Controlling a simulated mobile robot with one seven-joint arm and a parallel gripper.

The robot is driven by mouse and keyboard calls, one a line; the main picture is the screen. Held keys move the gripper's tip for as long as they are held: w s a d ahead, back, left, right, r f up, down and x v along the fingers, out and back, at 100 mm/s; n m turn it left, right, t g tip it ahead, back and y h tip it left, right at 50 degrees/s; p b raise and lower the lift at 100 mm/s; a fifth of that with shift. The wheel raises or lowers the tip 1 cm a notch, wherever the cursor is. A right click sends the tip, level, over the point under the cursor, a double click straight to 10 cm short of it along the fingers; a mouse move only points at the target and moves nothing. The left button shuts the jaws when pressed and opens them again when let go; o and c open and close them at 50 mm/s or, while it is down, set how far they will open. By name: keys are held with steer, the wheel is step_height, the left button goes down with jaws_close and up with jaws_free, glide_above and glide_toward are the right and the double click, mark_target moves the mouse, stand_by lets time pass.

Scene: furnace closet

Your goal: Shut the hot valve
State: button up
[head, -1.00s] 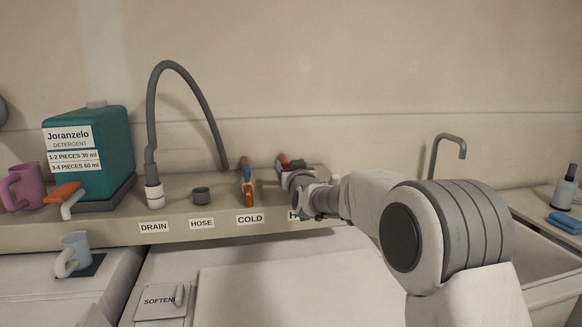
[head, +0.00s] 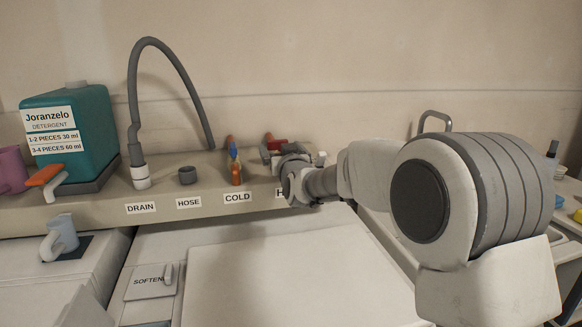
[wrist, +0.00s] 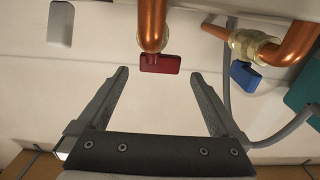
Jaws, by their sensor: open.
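The hot valve's red handle (wrist: 160,63) sits on a copper pipe (wrist: 152,22) at the top middle of the wrist view. It lies crosswise, just beyond and between my fingertips. My gripper (wrist: 160,76) is open and empty, one finger to each side of the handle and apart from it. In the head view the red handle (head: 277,144) shows behind my gripper (head: 269,155); my wrist hides most of the valve and its label. The cold valve's blue handle (wrist: 246,77) is to the right in the wrist view, and left of my gripper in the head view (head: 233,154).
A grey hose (wrist: 285,133) runs at the right of the wrist view. White machine tops (head: 250,280) lie below.

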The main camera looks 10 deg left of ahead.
steer(key=v, duration=1.2)
steer(key=shift+s, duration=0.25)
steer(key=shift+d, duration=0.25)
steer(key=s+d+f+m+g+h, duration=0.1)
steer(key=s+d+g+h, duration=0.2)
steer(key=s+d, duration=0.4)
steer(key=s+d+f+m+g+h, duration=0.15)
steer(key=s+d, duration=0.25)
steer(key=d, duration=0.5)
steer(key=s+d+f+m+g+h, duration=0.1)
steer(key=s+d+f+g, duration=0.3)
steer(key=s, duration=0.5)
steer(key=s+d+f+m+g+h, duration=0.1)
steer(key=s+d+f+g+h, duration=0.1)
steer(key=s+d, duration=0.6)
steer(key=s+r+p, duration=0.3)
steer(key=r+p, duration=0.9)
steer(key=p, duration=0.1)
steer(key=shift+a, duration=0.35)
